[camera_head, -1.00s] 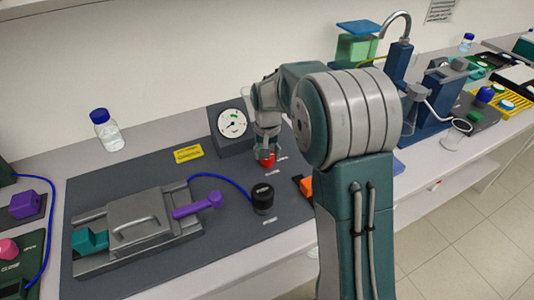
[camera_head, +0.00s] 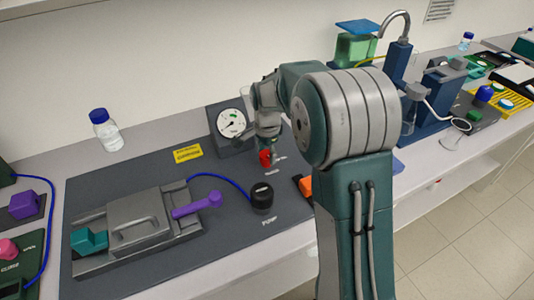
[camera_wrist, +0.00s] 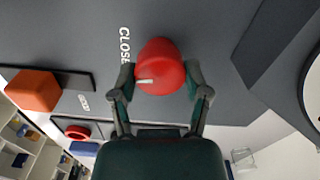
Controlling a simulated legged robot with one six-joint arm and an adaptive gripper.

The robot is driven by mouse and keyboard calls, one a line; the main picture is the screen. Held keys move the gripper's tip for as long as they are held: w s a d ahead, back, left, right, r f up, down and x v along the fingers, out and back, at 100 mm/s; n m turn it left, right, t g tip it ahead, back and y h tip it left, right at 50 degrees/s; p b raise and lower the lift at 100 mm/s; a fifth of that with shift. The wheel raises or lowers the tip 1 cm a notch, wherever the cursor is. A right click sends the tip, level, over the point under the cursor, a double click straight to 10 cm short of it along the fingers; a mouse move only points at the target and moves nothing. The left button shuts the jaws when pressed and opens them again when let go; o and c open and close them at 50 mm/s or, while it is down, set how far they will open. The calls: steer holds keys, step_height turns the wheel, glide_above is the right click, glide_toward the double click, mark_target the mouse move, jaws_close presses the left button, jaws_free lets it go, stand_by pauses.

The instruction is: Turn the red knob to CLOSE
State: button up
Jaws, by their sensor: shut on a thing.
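The red knob (camera_wrist: 160,65) sits on the dark panel, and a short white mark on it points left in the wrist view. The white CLOSE label (camera_wrist: 124,45) lies just left of the knob there, partly beside my finger. My gripper (camera_wrist: 160,78) has one finger on each side of the knob and is shut on it. In the head view my gripper (camera_head: 268,138) reaches down onto the red knob (camera_head: 266,158), which is partly covered by the fingers.
A round gauge (camera_head: 231,123) stands behind the knob. A black knob (camera_head: 262,196) with a blue cable is nearer the front. An orange block (camera_head: 305,186) lies right of it, close to my arm. A grey cell (camera_head: 140,226) with a purple handle (camera_head: 198,206) is at left.

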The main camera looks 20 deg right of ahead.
mark_target(265, 154)
steer(key=shift+s+f+m, duration=0.1)
steer(key=shift+m, duration=1)
steer(key=o, duration=1.1)
steer(key=shift+a, duration=0.2)
steer(key=shift+r, duration=0.2)
step_height(265, 154, up, 12)
steer(key=shift+f, duration=0.15)
